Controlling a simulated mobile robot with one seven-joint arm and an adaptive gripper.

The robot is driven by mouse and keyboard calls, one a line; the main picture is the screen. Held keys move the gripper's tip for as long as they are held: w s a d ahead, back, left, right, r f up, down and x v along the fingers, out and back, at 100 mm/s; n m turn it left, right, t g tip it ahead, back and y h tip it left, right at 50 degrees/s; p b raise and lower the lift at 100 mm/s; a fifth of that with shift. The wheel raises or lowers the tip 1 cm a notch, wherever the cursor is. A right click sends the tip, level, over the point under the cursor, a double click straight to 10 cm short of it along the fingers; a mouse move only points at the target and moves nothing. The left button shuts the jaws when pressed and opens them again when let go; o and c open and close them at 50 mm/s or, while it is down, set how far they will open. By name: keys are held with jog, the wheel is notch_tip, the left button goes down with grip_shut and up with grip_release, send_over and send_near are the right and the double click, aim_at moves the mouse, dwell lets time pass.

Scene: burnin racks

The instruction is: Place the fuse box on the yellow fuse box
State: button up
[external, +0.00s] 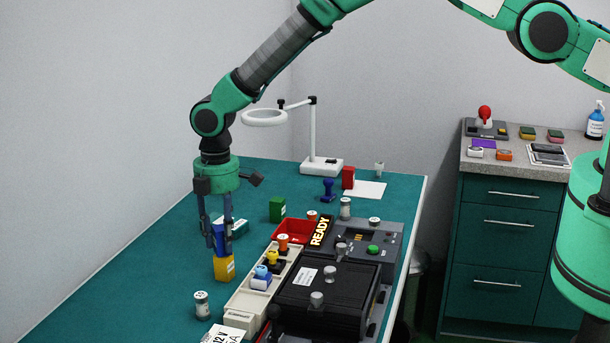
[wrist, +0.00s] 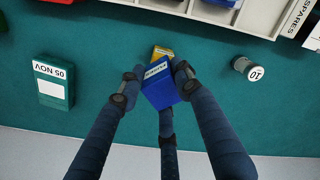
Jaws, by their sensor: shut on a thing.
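My gripper (external: 222,235) is shut on a blue fuse box (external: 219,246), with a finger on either side of it. In the wrist view the blue fuse box (wrist: 160,88) shows a white label on its top, between the fingertips. The yellow fuse box (external: 224,268) stands on the green table directly below the blue one. In the wrist view only a strip of the yellow fuse box (wrist: 162,51) shows past the blue box's edge. The two boxes look stacked or nearly so; I cannot tell whether they touch.
A white tray (external: 248,298) with small parts and a dark test unit (external: 325,292) stand to the right. A small cylinder (external: 202,304) stands in front. A green box (external: 277,209) stands behind, near a lamp (external: 322,166). The table to the left is clear.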

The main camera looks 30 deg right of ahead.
aim_at(221, 226)
jog(key=shift+f, duration=0.15)
jog(key=o, duration=1.1)
jog(key=shift+r+b, duration=1.1)
jog(key=shift+r, duration=5.05)
jog(key=shift+w, duration=0.1)
